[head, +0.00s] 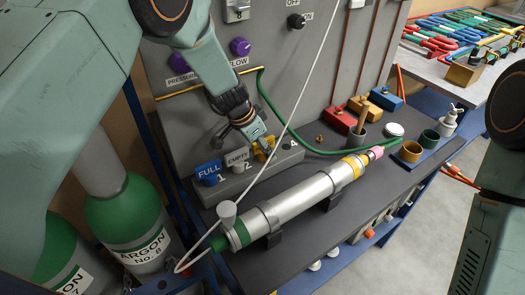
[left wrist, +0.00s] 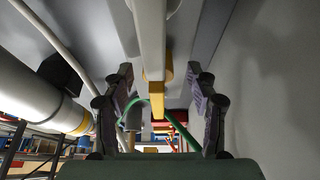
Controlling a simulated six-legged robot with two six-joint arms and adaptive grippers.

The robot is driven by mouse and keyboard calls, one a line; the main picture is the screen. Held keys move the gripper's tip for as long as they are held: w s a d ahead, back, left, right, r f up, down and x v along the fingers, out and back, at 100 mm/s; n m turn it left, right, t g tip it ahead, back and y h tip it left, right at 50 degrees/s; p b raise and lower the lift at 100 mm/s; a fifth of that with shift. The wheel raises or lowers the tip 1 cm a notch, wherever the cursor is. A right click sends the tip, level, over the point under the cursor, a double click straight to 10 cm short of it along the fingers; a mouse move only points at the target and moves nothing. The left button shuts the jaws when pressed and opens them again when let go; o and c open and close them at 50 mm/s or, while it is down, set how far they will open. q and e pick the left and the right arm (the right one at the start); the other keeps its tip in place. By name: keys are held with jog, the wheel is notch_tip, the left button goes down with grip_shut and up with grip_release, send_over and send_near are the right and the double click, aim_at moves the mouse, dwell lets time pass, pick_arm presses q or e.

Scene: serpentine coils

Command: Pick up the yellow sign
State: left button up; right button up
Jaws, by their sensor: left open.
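The yellow sign (head: 270,143) stands in the grey numbered rack, between the EMPTY sign and the number 4. My left gripper (head: 258,138) is over the rack at this sign and covers part of it in the head view. Its fingers are open. In the left wrist view, a yellow piece (left wrist: 156,98) shows between the spread fingers of my left gripper (left wrist: 160,100); I cannot tell whether they touch it. The blue FULL sign (head: 208,171) and the pale EMPTY sign (head: 237,157) stand left of it. My right gripper is out of view.
A silver cylinder (head: 305,193) lies on cradles in front of the rack (head: 250,177). A thin white line crosses close to my left gripper. Green ARGON bottles (head: 128,220) stand at the left. Cups and coloured blocks (head: 385,98) are at the right.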

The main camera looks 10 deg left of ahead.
pick_arm(q)
jog(key=shift+s+d, duration=0.1)
jog(key=shift+w+d, duration=0.2)
jog(key=shift+d, duration=0.1)
jog(key=shift+c, duration=1)
jog(key=shift+a+f, duration=0.1)
jog(key=shift+a, duration=0.05)
jog(key=c, duration=0.3)
jog(key=shift+s+a, duration=0.1)
jog(key=shift+a, duration=0.05)
jog(key=c, duration=0.6)
grip_shut()
